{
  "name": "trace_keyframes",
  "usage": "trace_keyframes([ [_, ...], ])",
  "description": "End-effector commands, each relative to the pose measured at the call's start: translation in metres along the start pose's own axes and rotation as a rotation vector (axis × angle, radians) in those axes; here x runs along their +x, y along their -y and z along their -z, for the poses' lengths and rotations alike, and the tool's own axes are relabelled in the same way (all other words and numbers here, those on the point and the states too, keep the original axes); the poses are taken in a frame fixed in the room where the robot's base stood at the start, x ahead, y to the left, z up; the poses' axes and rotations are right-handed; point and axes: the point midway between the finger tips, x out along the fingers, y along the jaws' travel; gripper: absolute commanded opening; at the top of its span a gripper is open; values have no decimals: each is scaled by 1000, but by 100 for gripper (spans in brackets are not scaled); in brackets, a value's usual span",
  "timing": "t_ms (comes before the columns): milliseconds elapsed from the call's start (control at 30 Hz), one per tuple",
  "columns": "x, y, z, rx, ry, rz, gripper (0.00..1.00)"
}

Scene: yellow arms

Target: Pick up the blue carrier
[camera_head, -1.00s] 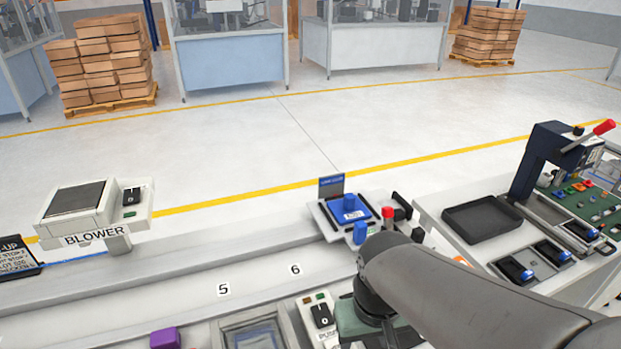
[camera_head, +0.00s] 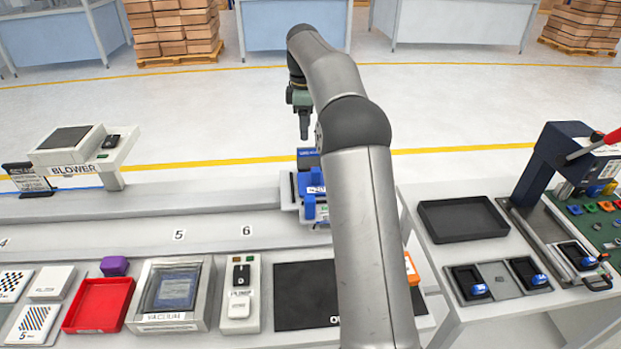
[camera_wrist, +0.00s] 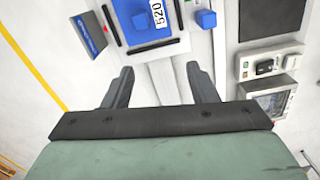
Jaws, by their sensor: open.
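The blue carrier (camera_head: 316,190), a flat blue plate with a raised blue block and a white label, sits on a light station at the end of the rail. My arm partly hides it in the head view. In the wrist view the carrier (camera_wrist: 135,28) lies between black rails at the top edge, its label reading "520", cut off by the frame. My gripper (camera_head: 303,136) hangs above and beyond the station in the head view. In the wrist view my gripper (camera_wrist: 160,72) has its fingers spread, with nothing between them and the carrier beyond the tips.
A blue sign (camera_wrist: 88,36) stands beside the carrier, and a separate blue block (camera_wrist: 206,19) is on its other side. A black tray (camera_head: 463,220) is on the right table. A black mat (camera_head: 305,296), control box (camera_head: 240,292) and red tray (camera_head: 97,305) line the front.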

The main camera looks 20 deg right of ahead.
Motion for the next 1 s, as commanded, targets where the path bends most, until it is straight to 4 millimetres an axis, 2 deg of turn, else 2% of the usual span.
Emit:
trace_keyframes([
  [33, 7, -16, -7, -38, -3, 3, 53],
  [100, 13, -30, -15, -92, -6, 6, 53],
  [233, 20, -44, -24, -151, -10, 8, 53],
  [367, 35, -46, -26, -170, -10, 11, 53],
  [800, 123, -44, -25, -169, -11, 11, 53],
  [1000, 141, -45, -25, -168, -11, 7, 53],
])
